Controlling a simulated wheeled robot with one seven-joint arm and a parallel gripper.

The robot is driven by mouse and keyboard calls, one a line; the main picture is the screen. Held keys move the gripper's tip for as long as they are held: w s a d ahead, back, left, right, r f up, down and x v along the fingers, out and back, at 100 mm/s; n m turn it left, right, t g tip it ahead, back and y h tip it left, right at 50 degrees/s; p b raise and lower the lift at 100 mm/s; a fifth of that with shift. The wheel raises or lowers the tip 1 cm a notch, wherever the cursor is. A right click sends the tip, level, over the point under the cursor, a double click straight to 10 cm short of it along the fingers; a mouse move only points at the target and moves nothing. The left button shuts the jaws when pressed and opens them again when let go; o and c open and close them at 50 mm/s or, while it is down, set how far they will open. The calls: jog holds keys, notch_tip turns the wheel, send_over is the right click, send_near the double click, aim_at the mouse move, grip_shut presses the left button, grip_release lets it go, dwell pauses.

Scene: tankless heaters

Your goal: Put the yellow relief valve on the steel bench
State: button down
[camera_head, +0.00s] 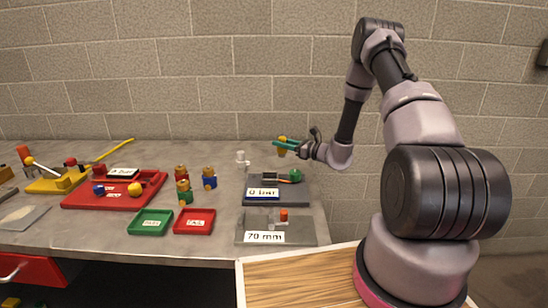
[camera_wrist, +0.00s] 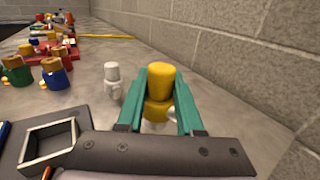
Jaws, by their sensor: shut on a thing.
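My gripper (camera_head: 288,145) has green fingers and is shut on the yellow relief valve (camera_wrist: 160,90). In the wrist view the valve sits upright between the two fingers, with a white part low at its right side. In the head view the yellow valve (camera_head: 282,141) shows small at the fingertips, over the back of the bench to the right of the middle. The steel bench (camera_head: 135,225) is a grey worktop along the wall. I cannot tell for sure whether the valve's underside touches the bench.
A white valve (camera_head: 241,157) stands left of my gripper. Valves with blue (camera_head: 209,178), red and green bodies stand further left. Below my gripper are a dark "0 bar" station (camera_head: 298,193) and a grey "70 mm" plate (camera_head: 303,236). Green (camera_head: 151,222) and red (camera_head: 194,221) trays lie in front.

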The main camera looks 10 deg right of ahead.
aim_at(282, 155)
jog(key=shift+f, duration=2.55)
jog(key=shift+f, duration=0.1)
jog(key=shift+f, duration=0.1)
jog(key=c, duration=0.6)
grip_release()
jog(key=shift+o, duration=0.2)
